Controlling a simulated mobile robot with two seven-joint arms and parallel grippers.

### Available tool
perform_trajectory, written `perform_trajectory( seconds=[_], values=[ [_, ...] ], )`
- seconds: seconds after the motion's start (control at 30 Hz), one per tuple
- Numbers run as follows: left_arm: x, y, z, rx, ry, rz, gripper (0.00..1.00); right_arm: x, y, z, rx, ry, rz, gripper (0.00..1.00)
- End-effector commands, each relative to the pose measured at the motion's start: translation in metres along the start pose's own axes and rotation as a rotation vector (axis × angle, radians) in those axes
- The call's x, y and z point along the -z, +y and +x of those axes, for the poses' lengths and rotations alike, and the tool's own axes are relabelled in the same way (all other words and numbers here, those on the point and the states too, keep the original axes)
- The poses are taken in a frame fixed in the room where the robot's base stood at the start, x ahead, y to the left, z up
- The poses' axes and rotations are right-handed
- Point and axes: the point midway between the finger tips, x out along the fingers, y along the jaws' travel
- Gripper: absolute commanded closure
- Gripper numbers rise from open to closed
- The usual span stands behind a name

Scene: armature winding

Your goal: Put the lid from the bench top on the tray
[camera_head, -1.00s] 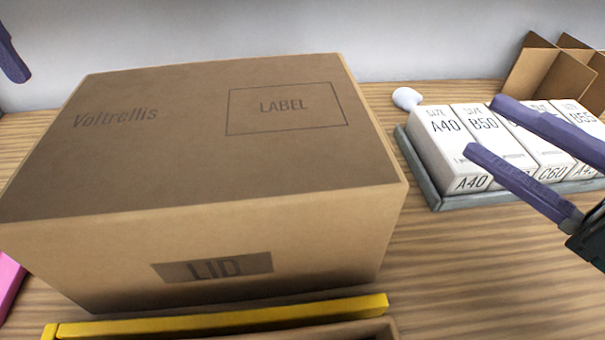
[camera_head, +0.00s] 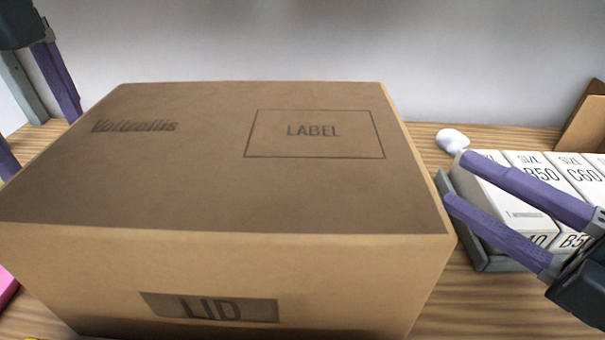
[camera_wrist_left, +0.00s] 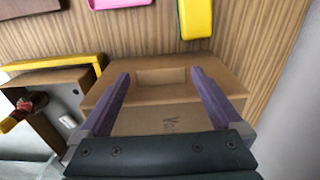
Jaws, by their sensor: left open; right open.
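The lid (camera_head: 200,180) is a large brown cardboard box shape printed "LID", "LABEL" and "Voltrellis", filling the middle and left of the head view. It also shows in the left wrist view (camera_wrist_left: 150,118), between my left fingers. My left gripper (camera_head: 42,147) is open at the lid's left side; contact cannot be told. My right gripper (camera_head: 458,180) is open beside the lid's right edge, in front of the white boxes. A brown cardboard tray (camera_wrist_left: 42,80) with a yellow edge shows at left in the left wrist view, holding a red and yellow part.
White size-labelled boxes (camera_head: 515,205) stand in a grey holder (camera_head: 490,262) at right. A white rounded object (camera_head: 452,140) lies behind them, near a cardboard divider (camera_head: 585,125). Pink (camera_wrist_left: 118,3) and yellow (camera_wrist_left: 196,18) items lie on the wooden bench (camera_wrist_left: 140,42).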

Motion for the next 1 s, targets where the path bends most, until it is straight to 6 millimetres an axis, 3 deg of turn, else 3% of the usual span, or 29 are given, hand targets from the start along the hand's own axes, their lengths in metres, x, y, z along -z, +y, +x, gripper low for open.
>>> perform_trajectory(
  seconds=[0.1, 0.3, 0.67, 1.0],
  values=[
    [0.0, 0.001, 0.02, -0.003, -0.001, 0.0, 0.0, 0.0, 0.001, 0.02, -0.003, 0.0, 0.0, 0.5],
    [0.0, 0.0, 0.039, -0.001, -0.001, 0.0, 0.0, 0.0, 0.0, 0.039, -0.001, -0.001, 0.001, 0.5],
    [0.0, 0.0, 0.043, 0.001, 0.0, 0.0, 0.0, 0.0, 0.0, 0.043, 0.001, -0.001, 0.001, 0.5],
    [0.0, 0.0, 0.043, 0.001, 0.0, 0.0, 0.37, 0.0, 0.0, 0.043, 0.001, -0.001, 0.001, 0.87]
  ],
)
